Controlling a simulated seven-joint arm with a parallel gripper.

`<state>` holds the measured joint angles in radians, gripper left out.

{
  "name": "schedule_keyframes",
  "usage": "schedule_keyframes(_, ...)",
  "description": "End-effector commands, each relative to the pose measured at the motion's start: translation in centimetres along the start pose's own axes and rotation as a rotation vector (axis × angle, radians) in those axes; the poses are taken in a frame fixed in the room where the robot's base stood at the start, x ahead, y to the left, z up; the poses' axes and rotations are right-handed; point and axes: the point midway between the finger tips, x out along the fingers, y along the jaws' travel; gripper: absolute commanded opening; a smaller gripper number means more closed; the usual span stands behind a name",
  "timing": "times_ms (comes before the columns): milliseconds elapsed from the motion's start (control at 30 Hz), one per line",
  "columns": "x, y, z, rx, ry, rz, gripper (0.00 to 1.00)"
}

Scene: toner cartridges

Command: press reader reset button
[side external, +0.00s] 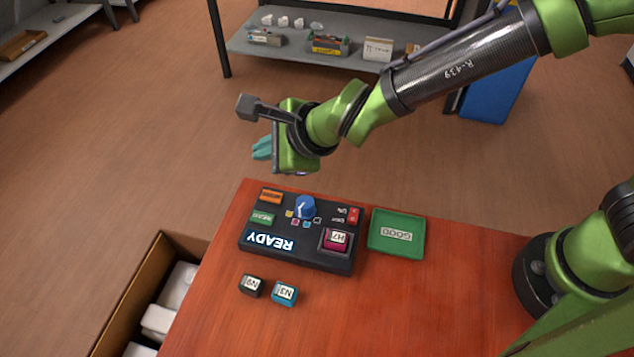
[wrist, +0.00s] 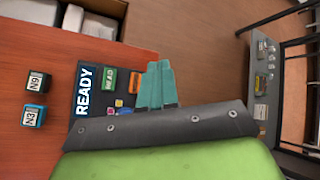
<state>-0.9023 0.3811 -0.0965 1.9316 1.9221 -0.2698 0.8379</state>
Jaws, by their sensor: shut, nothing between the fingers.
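The black reader (side external: 300,262) lies on the red table and its display reads READY. An orange button (side external: 270,196) sits at its far left corner, its lettering too small to read. A green button (side external: 262,218) marked READ is beside it. A blue knob (side external: 305,207) and a small red switch (side external: 353,215) are on top. A magenta cartridge (side external: 337,239) sits in the reader's slot. My gripper (side external: 262,148) is shut and empty, above and beyond the reader's far left side. In the wrist view, my teal fingertips (wrist: 158,66) are just right of the orange button (wrist: 134,82).
A green GOOD tray (side external: 397,255) stands right of the reader. A black N9 cartridge (side external: 251,286) and a blue N3 cartridge (side external: 285,293) lie in front of it. A box with white items (side external: 165,252) is beside the table; a grey shelf (side external: 300,48) stands behind.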

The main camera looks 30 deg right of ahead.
Motion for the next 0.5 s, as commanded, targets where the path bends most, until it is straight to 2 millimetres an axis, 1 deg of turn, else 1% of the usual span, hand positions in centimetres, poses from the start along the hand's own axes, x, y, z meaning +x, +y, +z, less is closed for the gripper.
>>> schedule_keyframes(500,3.6,2.6,-2.8,-0.005,0.007,0.002,0.00)
